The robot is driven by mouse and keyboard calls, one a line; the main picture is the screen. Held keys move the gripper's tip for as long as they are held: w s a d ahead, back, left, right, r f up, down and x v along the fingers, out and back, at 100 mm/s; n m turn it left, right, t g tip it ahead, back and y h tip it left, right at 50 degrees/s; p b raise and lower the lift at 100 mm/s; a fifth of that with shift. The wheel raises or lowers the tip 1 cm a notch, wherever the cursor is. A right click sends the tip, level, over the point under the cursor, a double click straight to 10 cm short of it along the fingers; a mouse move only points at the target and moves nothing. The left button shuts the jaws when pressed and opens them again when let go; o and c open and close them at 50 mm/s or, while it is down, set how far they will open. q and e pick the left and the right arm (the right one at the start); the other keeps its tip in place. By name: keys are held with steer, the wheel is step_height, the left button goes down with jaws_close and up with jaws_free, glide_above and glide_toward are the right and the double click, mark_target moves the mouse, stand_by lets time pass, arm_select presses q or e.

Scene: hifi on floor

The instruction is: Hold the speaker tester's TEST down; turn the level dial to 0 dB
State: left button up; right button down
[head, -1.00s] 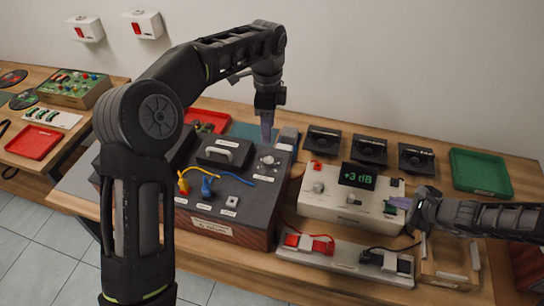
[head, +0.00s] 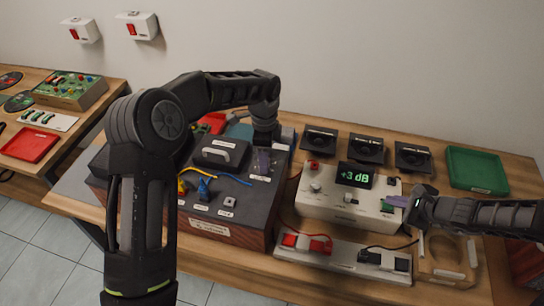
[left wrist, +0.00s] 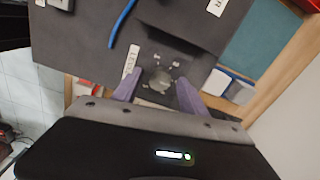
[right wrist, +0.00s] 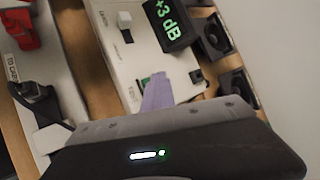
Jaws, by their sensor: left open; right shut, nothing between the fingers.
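The level dial (left wrist: 160,80), a silver knob on the dark amplifier (head: 239,212), lies between the open fingers of my left gripper (left wrist: 155,92) in the left wrist view. In the head view my left gripper (head: 264,162) points down over the dial and hides it. I cannot tell if the fingers touch it. The white speaker tester (head: 325,203) has a green +3 dB display (head: 354,176). My right gripper (head: 396,201) is shut and empty, its tips at the green TEST button (right wrist: 144,84) on the tester's right end. I cannot tell how far it is pressed.
Several black speakers (head: 366,148) stand behind the tester, with a green tray (head: 476,170) to their right. A white strip with red and black connectors (head: 344,261) lies in front. Blue and yellow cables (head: 205,187) cross the amplifier near my left arm. A side table (head: 59,125) stands left.

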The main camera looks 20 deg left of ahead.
arm_select(q)
steer(key=shift+f, duration=0.1)
steer(key=shift+c, duration=0.5)
jaws_close()
